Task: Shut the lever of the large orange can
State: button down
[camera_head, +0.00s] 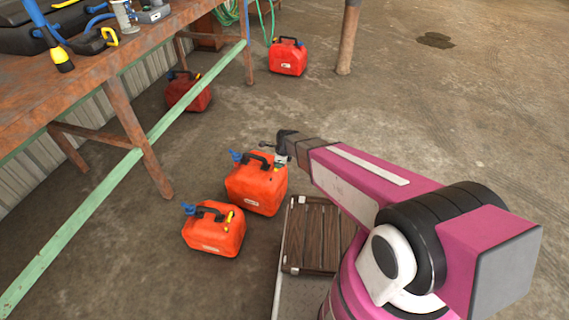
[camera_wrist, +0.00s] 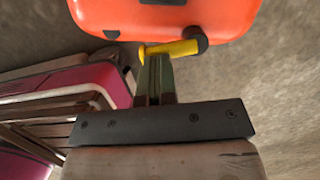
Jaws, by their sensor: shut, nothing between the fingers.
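The large orange can (camera_head: 256,192) stands upright on the floor left of my arm, with a black handle and a blue part on top. In the wrist view the can (camera_wrist: 165,18) fills the top edge. Its yellow lever (camera_wrist: 170,49) sticks out sideways and ends in a dark knob at the right. My gripper (camera_head: 268,146) is at the can's upper right in the head view. In the wrist view my gripper (camera_wrist: 155,62) is shut and empty, its fingertips right at the lever. I cannot tell if they touch it.
A smaller orange can (camera_head: 213,235) stands close in front. Two red cans (camera_head: 288,60) (camera_head: 188,95) stand farther back, one under the rusty workbench (camera_head: 150,35). A wooden-slatted surface (camera_head: 313,240) lies right of the large can. Open concrete floor spreads at the upper right.

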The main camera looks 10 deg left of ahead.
jog(key=shift+w, duration=0.15)
jog(key=shift+w+a, duration=0.2)
jog(key=shift+w, duration=0.45)
